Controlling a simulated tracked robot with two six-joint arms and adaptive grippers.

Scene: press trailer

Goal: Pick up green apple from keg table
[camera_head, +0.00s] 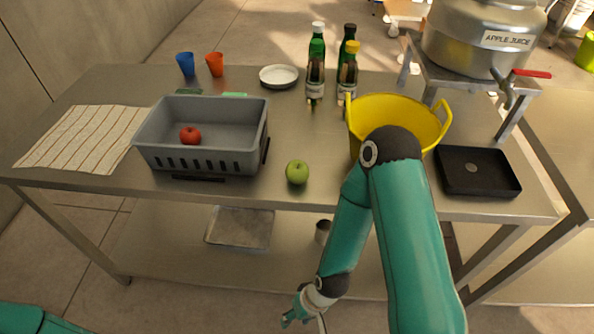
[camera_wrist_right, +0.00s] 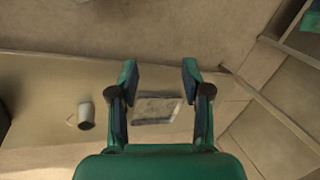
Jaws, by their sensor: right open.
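A green apple (camera_head: 297,172) sits on the steel keg table (camera_head: 320,190) near its front edge, just right of the grey crate. My right gripper (camera_head: 303,321) is low in front of the table, below the tabletop and well apart from the apple. In the right wrist view my right gripper (camera_wrist_right: 160,75) is open with nothing between its fingers, and the apple does not show there. Part of my left arm shows at the bottom left of the head view, but its gripper is out of view.
A grey crate (camera_head: 205,160) holding a red apple (camera_head: 190,135) stands left of the green apple. A yellow tub (camera_head: 395,108), a black tray (camera_head: 477,172) and a keg (camera_head: 480,40) are to the right. Bottles (camera_head: 316,65) stand behind. A lower shelf (camera_head: 170,250) holds a metal tray (camera_head: 240,228) and mug (camera_head: 322,232).

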